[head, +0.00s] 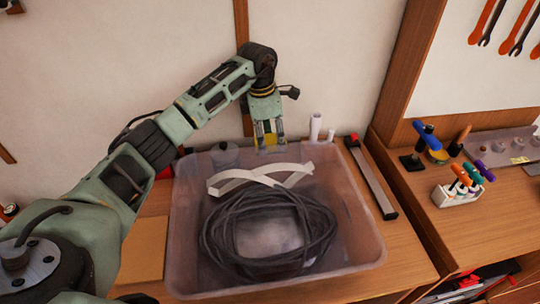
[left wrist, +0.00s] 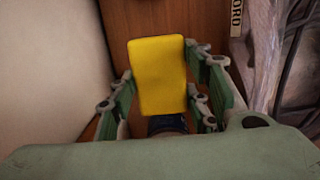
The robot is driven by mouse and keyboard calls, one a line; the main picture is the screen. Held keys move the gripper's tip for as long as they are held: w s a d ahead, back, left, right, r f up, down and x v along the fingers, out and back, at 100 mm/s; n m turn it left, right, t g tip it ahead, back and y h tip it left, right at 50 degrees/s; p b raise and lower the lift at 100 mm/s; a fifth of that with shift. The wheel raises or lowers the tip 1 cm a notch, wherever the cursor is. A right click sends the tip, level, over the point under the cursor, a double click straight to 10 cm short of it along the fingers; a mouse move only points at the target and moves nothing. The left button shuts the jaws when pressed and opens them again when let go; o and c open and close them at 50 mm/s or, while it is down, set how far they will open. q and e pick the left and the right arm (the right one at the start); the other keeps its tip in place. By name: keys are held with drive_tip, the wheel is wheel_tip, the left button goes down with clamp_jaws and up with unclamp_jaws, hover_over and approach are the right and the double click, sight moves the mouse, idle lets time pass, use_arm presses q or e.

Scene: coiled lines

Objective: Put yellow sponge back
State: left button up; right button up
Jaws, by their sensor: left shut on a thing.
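My left gripper (head: 268,138) points down behind the back rim of the plastic bin, near the wall. In the left wrist view my left gripper (left wrist: 168,95) is shut on the yellow sponge (left wrist: 158,72), with the fingers on both of its long sides. The sponge is a plain yellow block. In the head view only a little yellow shows between the fingers. Brown wood lies beneath the sponge in the left wrist view; I cannot tell whether the sponge touches it. My right gripper is not in view.
The translucent bin (head: 362,232) holds a coiled dark cable (head: 222,240) and a pale folded strip (head: 235,178). White cylinders (head: 315,127) stand behind it. A long tool (head: 372,178) lies to its right. A rack of coloured handles (head: 458,190) stands on the right bench.

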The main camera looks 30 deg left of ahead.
sight(267, 139)
use_arm(q)
wheel_tip(267, 139, down, 6)
drive_tip(key=shift+r+p, duration=0.1)
drive_tip(key=shift+p, duration=0.55)
drive_tip(key=shift+f, duration=0.3)
drive_tip(key=o, duration=1)
drive_tip(key=shift+r, duration=0.1)
drive_tip(key=shift+r, duration=0.25)
drive_tip(key=r+b, duration=0.1)
drive_tip(key=r, duration=0.2)
drive_tip(key=r+b, duration=0.1)
drive_tip(key=r, duration=0.3)
drive_tip(key=a+r+b, duration=0.1)
drive_tip(key=r, duration=0.2)
drive_tip(key=shift+s+r, duration=0.2)
drive_tip(key=shift+s, duration=0.15)
drive_tip(key=shift+r, duration=0.6)
drive_tip(key=shift+a, duration=0.1)
